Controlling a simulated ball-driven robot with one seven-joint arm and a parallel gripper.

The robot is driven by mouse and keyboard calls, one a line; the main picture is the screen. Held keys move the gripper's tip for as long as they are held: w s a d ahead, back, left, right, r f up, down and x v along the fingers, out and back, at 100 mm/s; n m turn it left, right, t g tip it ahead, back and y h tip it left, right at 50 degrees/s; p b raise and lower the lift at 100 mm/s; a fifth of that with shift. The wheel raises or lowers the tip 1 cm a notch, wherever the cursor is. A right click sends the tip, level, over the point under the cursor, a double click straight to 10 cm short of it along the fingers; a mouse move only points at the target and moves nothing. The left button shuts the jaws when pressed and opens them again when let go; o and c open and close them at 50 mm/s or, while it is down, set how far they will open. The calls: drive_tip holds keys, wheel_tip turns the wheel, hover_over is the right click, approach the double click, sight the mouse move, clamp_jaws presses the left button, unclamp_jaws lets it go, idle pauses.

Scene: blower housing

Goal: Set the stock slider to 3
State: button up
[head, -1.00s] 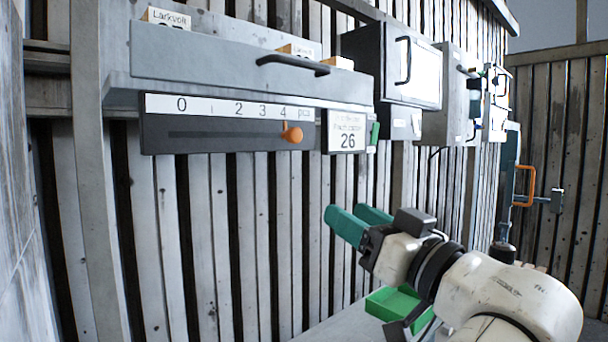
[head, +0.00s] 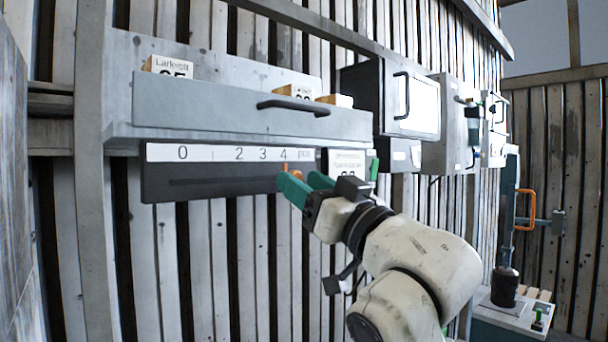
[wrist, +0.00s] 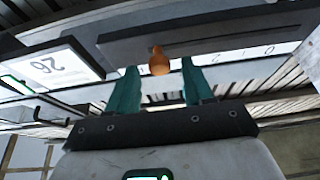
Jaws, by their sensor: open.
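The stock slider is a dark bar (head: 215,183) under the grey drawer, with a white scale strip (head: 210,153) marked 0 to 4 and "pcs". Its orange knob (head: 297,174) sits at about the 4, partly hidden behind my fingers in the head view. In the wrist view the knob (wrist: 159,62) shows between the green fingertips, nearer the left one, with a gap to each. My gripper (head: 306,186) is open around the knob's sides, and I see no contact. The wrist view also shows my gripper (wrist: 160,85), its fingers apart.
A grey drawer (head: 220,105) with a black handle (head: 293,107) hangs just above the bar. A card reading 26 (wrist: 50,65) is beside the bar. A white-fronted box (head: 415,105) stands further right. The space below the bar is free.

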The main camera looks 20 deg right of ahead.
drive_tip(key=shift+w+a+r, duration=0.1)
drive_tip(key=shift+w+r, duration=0.05)
drive_tip(key=shift+w, duration=0.2)
clamp_jaws()
idle(0.3)
